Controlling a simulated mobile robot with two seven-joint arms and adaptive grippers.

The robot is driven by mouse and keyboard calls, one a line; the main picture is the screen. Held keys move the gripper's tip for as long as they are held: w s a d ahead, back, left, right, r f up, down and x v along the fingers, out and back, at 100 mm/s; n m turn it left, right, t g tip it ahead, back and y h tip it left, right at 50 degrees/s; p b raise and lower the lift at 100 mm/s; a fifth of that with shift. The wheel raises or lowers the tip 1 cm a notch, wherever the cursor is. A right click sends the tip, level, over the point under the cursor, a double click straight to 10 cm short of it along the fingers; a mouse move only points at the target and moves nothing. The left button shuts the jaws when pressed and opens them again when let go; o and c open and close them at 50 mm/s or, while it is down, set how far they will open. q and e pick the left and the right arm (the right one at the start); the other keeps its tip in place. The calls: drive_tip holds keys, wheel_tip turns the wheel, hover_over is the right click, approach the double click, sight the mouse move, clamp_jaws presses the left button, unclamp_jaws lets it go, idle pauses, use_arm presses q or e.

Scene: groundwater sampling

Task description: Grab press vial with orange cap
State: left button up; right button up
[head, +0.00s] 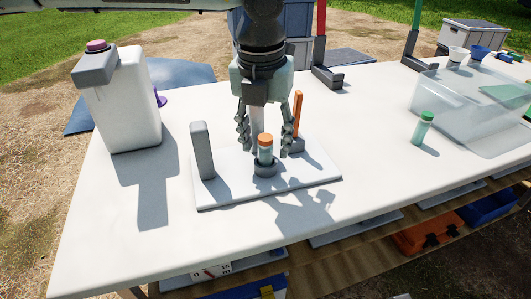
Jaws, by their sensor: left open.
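The press vial with the orange cap (265,147) stands upright in a dark round holder (265,168) on a white base plate (230,192). My left gripper (265,138) points straight down from above, with its fingers apart. One finger is on each side of the vial, near the height of its cap, and I cannot tell whether either touches it. A whitish upright piece shows between the fingers, behind the vial. My right gripper is not in view.
A grey post (202,150) stands left on the plate, and an orange upright bar (297,114) stands behind right. A white jug (120,100) is at the left. A green-capped vial (422,128) and a clear bin (470,110) are at the right. The front table is clear.

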use_arm(q)
drive_tip(key=shift+c, duration=0.2)
clamp_jaws()
